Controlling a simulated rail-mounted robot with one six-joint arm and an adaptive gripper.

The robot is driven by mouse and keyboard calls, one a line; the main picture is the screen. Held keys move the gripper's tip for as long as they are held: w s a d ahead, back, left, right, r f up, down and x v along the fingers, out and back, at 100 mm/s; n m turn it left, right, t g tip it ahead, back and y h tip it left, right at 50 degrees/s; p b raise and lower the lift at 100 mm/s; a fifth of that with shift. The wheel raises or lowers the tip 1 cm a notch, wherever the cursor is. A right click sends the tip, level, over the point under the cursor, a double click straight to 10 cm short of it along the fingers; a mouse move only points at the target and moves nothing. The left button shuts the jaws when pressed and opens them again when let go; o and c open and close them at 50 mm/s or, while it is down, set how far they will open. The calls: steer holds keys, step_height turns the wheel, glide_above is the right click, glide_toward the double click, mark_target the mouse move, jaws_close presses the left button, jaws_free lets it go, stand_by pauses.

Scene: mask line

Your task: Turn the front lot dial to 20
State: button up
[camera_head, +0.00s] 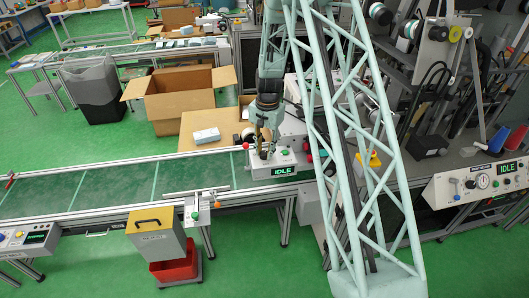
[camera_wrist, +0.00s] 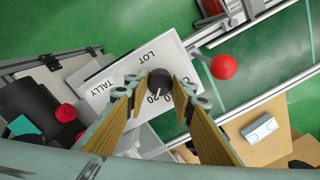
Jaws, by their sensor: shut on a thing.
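The lot dial is a dark round knob (camera_wrist: 160,80) on a white control box (camera_wrist: 118,84) printed LOT and TALLY in the wrist view. My gripper (camera_wrist: 161,88) is shut on the knob, with one yellow-padded finger at each side. A 20 is printed beside the knob, near a short white mark at its lower edge. I cannot tell exactly which number the mark points to. In the head view the white control box (camera_head: 286,160) shows IDLE on its front display, and my gripper (camera_head: 264,150) reaches down to its top; the knob is hidden there.
A red ball-topped lever (camera_wrist: 223,66) stands close beside the box in the wrist view. The green conveyor (camera_head: 110,186) runs left of the box. An open carton (camera_head: 180,107) and a pale small box (camera_head: 206,136) lie behind it. A yellow-lidded bin (camera_head: 157,240) stands in front.

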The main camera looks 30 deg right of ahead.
mark_target(266, 153)
steer(key=shift+m, duration=0.7)
steer(key=o, duration=0.9)
steer(key=shift+r, duration=0.1)
steer(key=shift+s+d+r, duration=0.1)
steer(key=shift+s+r, duration=0.05)
steer(key=shift+r, duration=2.8)
steer(key=shift+s+d+r, duration=0.1)
steer(key=shift+r, duration=2.85)
